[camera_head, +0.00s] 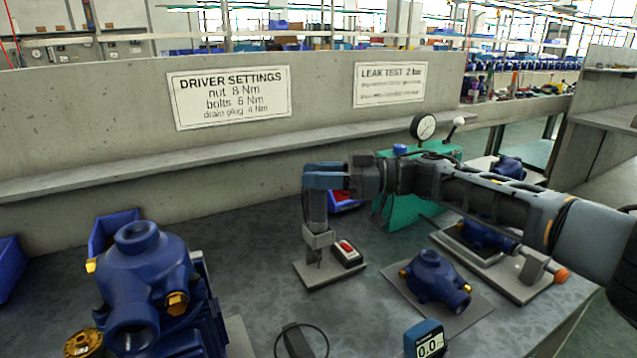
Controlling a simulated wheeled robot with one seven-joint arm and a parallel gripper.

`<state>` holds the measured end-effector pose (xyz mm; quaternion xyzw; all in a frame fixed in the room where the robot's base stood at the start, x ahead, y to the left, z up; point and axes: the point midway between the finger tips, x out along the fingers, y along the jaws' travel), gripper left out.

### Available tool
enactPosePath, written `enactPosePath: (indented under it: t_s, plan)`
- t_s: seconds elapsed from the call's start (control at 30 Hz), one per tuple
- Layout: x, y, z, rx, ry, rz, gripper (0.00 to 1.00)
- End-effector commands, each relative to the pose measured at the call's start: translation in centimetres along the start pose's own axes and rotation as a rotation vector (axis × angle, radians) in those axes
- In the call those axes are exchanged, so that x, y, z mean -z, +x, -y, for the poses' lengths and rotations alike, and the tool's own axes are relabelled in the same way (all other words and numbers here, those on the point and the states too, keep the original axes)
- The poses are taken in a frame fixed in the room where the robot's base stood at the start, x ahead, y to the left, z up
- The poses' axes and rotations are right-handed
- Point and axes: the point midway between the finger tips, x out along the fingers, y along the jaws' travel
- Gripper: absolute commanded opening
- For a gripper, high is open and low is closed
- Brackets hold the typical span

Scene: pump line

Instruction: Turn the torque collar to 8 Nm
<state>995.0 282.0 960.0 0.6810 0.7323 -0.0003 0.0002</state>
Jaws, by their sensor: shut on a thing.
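My arm reaches in from the right, and my gripper (314,179) is shut on the upper part of the upright grey driver (316,208). The driver stands in a small grey stand (316,272) on the bench. The torque collar and its scale cannot be made out at this size; my gripper covers the driver's top. The sign on the back panel (232,96) reads nut 8 Nm, bolts 6 Nm, drain plug 4 Nm.
A box with a red button (347,252) sits just right of the stand. A large blue pump housing (140,280) stands at left, a smaller one (437,278) on a grey mat at right. A blue meter (425,338) reading 0.0 is at the front. A green gauge unit (405,211) is behind my arm.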

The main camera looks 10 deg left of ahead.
Motion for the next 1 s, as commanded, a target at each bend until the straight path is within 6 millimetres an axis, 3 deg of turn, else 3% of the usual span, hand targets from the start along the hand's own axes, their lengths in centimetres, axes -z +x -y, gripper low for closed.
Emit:
enactPosePath:
  t_s: [1.0]
  plan:
    - [-0.03,0.02,-0.02,0.053,0.000,0.000,0.03]
